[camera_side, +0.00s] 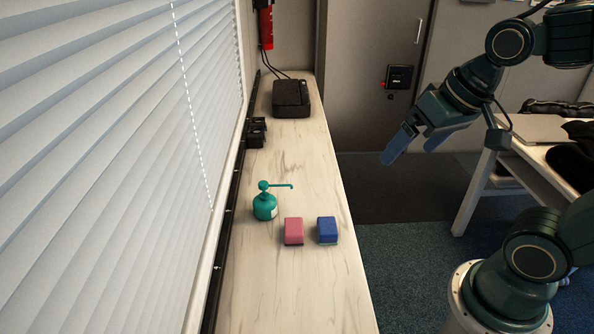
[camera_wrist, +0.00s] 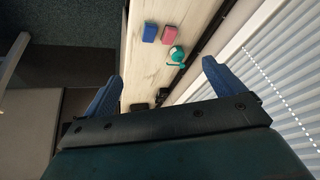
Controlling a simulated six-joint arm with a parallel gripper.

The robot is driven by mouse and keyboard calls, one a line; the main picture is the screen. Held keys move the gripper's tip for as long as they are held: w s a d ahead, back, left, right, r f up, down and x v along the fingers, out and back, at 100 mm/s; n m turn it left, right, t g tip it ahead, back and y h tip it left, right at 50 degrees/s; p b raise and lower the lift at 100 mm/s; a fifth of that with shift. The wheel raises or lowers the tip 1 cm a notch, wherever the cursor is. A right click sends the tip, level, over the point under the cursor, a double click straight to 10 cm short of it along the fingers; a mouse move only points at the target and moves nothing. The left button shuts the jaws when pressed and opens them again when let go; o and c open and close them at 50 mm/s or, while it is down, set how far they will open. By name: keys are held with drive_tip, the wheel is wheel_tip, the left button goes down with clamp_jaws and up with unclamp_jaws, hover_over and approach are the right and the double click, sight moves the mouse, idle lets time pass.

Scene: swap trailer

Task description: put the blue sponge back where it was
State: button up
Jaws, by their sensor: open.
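The blue sponge (camera_side: 327,230) lies on the light wooden counter (camera_side: 300,300), near its right edge in the side view. A pink sponge (camera_side: 294,231) lies just to its left, with a small gap between them. My gripper (camera_side: 411,143) is raised off to the right of the counter, well apart from both sponges. In the wrist view the jaws (camera_wrist: 160,85) are wide apart with nothing between them. The blue sponge also shows there (camera_wrist: 150,33), beyond the jaws, beside the pink sponge (camera_wrist: 168,34).
A teal pump bottle (camera_side: 265,205) stands left of the sponges, its spout pointing right. A black box (camera_side: 291,98) and a small black holder (camera_side: 256,132) sit farther back. Window blinds (camera_side: 110,120) border the counter's left side.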

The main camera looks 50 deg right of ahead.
drive_tip(key=s+n, duration=0.1)
drive_tip(key=s, duration=0.1)
drive_tip(key=s+r+n, duration=0.1)
drive_tip(key=s+n, duration=0.1)
drive_tip(key=shift+s+a+t, duration=0.15)
drive_tip(key=shift+a+t, duration=0.05)
drive_tip(key=shift+t, duration=0.1)
idle(1.1)
